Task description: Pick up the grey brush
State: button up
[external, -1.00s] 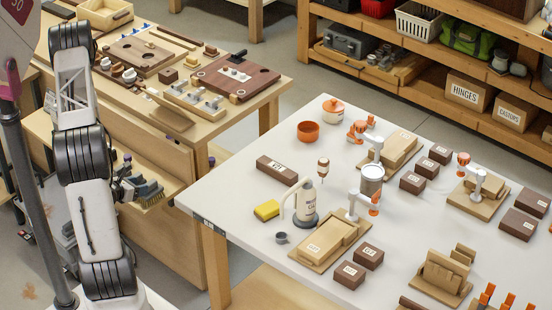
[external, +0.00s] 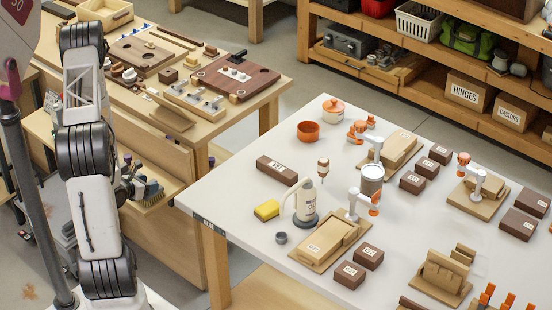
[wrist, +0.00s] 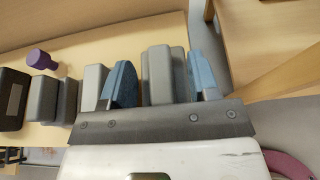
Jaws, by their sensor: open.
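In the wrist view, several grey blocky pieces stand in a row on a pale wooden shelf. One grey piece (wrist: 158,75), which looks like the grey brush, lies between the two blue fingers of my gripper (wrist: 160,80). The fingers are apart, one on each side of it; I cannot tell whether they touch it.
A lighter grey piece (wrist: 93,85) stands close outside the left finger, with darker blocks (wrist: 12,98) further left. A purple knob (wrist: 42,59) rises behind them. A wooden bench (external: 262,105) with boards stands above the shelf, and a white table (external: 240,185) is to the right.

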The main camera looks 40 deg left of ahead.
grip_shut()
dwell(0.3)
jog(key=shift+r, duration=0.15)
jog(key=shift+r, duration=1)
jog(key=shift+s+d+r, duration=0.3)
jog(key=shift+s+r, duration=0.1)
jog(key=shift+r, duration=0.25)
jog(key=s+d+r, duration=0.1)
jog(key=s+d, duration=0.8)
jog(key=s, duration=0.2)
jog(key=shift+s+d+r, duration=0.2)
jog(key=shift+s, duration=0.2)
